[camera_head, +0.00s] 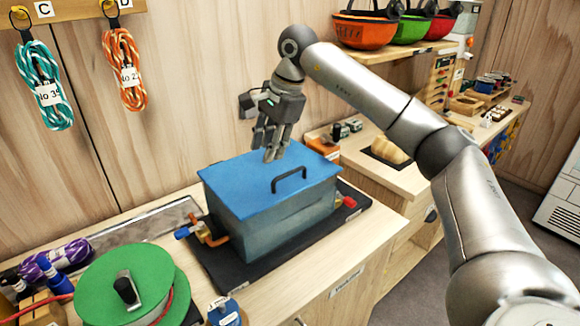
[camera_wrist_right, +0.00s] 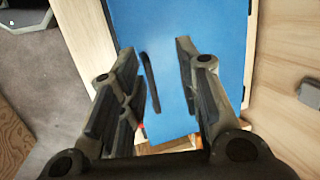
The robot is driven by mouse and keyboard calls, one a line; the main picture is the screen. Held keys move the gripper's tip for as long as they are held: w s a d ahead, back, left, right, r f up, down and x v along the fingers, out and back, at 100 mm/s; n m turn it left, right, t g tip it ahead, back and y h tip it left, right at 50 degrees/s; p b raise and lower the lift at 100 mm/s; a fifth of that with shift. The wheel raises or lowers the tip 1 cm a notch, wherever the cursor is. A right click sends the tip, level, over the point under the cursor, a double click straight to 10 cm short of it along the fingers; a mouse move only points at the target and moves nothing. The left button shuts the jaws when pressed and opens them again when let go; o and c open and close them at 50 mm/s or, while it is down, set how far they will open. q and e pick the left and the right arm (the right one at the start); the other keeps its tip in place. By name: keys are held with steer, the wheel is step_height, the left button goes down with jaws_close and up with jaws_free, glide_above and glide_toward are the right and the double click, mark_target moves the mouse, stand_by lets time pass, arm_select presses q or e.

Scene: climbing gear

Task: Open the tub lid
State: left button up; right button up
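The tub (camera_head: 285,218) is a grey box on a black mat, with a flat blue lid (camera_head: 235,185) shut on top. A dark bar handle (camera_head: 289,180) stands on the lid near its front edge. My right gripper (camera_head: 271,150) is above the back part of the lid, fingers pointing down, behind the handle. In the right wrist view the fingers are apart with nothing between them but the blue lid (camera_wrist_right: 205,20) below and the dark handle (camera_wrist_right: 151,84), nearer the left finger. My left gripper is not in view.
Pipe fittings (camera_head: 208,230) stick out of the tub's left side. Coiled ropes (camera_head: 45,85) hang on the wall, and helmets (camera_head: 365,30) sit on a shelf behind my right arm.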

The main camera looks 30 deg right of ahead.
step_height(320, 180, up, 2)
steer(key=h, duration=0.2)
glide_above(290, 174)
steer(key=s, duration=0.2)
steer(key=shift+m+g, duration=0.3)
steer(key=f, duration=0.3)
steer(key=w+f+p, duration=0.1)
steer(key=f, duration=0.2)
steer(key=w+f+p, duration=0.1)
steer(key=f, duration=0.3)
jaws_close()
